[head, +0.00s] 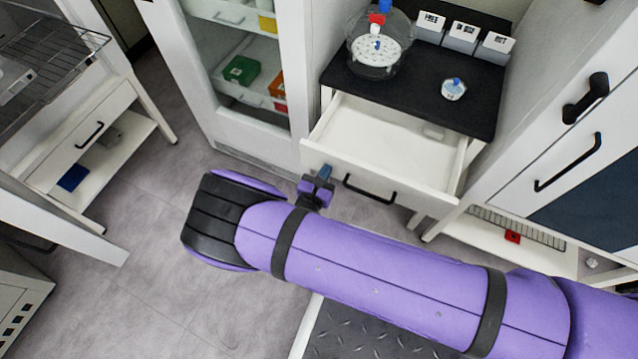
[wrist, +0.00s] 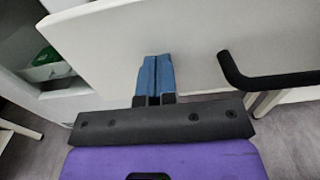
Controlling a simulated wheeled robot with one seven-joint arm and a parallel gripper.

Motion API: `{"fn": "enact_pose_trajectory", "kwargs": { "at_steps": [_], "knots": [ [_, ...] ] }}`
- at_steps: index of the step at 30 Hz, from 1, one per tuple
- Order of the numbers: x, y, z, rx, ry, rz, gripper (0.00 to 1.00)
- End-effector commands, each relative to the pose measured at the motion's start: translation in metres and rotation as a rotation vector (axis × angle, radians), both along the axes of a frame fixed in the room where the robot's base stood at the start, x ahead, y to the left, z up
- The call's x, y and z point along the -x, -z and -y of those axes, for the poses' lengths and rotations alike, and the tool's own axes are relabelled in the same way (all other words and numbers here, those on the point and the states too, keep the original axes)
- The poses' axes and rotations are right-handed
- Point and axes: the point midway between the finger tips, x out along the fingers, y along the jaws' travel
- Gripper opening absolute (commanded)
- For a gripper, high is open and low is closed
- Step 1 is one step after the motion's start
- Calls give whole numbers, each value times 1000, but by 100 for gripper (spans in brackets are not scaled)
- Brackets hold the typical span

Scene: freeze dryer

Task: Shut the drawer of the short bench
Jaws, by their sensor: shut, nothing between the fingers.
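The short bench (head: 475,108) has a black top and stands at the upper middle of the head view. Its white drawer (head: 400,137) is pulled well out, with a black bar handle on its front; the handle also shows in the wrist view (wrist: 275,82). A small pale item lies inside the drawer. My gripper (head: 325,172) is shut and empty, its blue fingertips at the drawer front, left of the handle. In the wrist view the fingertips (wrist: 154,62) overlap the drawer front; I cannot tell whether they touch it.
On the bench top are a glass vessel (head: 378,50), a small round item (head: 453,89) and several labelled boxes (head: 464,35). A glass-doored cabinet (head: 245,70) stands to the left. A white cabinet (head: 560,130) stands close on the right.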

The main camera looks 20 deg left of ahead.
Motion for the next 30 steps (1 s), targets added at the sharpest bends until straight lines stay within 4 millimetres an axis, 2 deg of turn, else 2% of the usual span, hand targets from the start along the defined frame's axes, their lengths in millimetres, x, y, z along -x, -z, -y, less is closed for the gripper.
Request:
{"fn": "enact_pose_trajectory", "kwargs": {
  "at_steps": [3, 18, 24, 30],
  "knots": [
    [-34, 0, 4, 1, 4, 2, 0],
    [-168, 0, 14, 0, 2, 1, 0],
    [-206, 0, 17, 1, 1, 1, 0],
    [-229, 0, 18, -1, 1, -1, 0]
  ]
}}
